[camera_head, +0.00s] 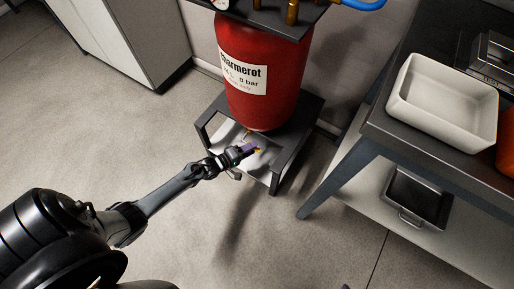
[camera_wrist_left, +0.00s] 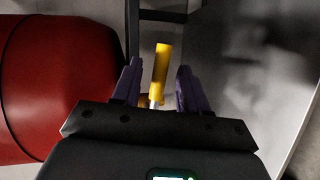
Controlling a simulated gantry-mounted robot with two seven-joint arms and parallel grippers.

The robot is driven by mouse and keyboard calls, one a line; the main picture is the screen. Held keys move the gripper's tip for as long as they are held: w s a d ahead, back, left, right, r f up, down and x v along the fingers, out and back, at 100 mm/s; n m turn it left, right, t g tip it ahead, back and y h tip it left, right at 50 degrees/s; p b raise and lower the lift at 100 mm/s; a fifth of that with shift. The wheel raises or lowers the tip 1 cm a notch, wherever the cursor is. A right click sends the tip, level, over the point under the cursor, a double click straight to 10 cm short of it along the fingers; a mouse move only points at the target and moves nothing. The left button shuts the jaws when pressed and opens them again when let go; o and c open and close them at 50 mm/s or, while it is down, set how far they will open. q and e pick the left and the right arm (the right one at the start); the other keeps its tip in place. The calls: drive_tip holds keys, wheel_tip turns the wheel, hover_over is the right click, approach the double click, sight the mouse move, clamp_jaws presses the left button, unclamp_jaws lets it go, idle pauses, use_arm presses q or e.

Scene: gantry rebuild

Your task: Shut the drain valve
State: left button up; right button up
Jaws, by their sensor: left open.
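The drain valve's yellow lever (camera_wrist_left: 162,65) shows in the left wrist view, standing between the two purple fingers of my left gripper (camera_wrist_left: 158,85), with a gap on both sides. A bit of the yellow lever (camera_head: 258,150) also shows in the head view, just past the fingertips. My left gripper (camera_head: 248,150) is open at the bottom of the red tank (camera_head: 262,75), over the stand's base. The valve body is mostly hidden by the gripper.
The dark stand frame (camera_head: 203,130) surrounds the space under the tank. To the right is a table (camera_head: 425,150) with a white bin (camera_head: 440,105), and a dark tray (camera_head: 418,198) on its lower shelf. A cabinet (camera_head: 125,35) stands at the upper left. The floor at left is clear.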

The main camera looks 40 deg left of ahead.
use_arm(q)
drive_tip(key=b+x, duration=0.1)
drive_tip(key=x, duration=0.2)
drive_tip(key=shift+f, duration=0.15)
drive_tip(key=shift+w+d+b, duration=0.1)
drive_tip(key=shift+w+b, duration=0.25)
drive_tip(key=shift+w, duration=0.15)
use_arm(e)
drive_tip(key=f, duration=0.2)
drive_tip(key=shift+s+a+f, duration=0.1)
drive_tip(key=shift+s+f, duration=0.1)
drive_tip(key=shift+f, duration=0.15)
use_arm(q)
drive_tip(key=shift+s, duration=0.1)
drive_tip(key=shift+c, duration=0.5)
clamp_jaws()
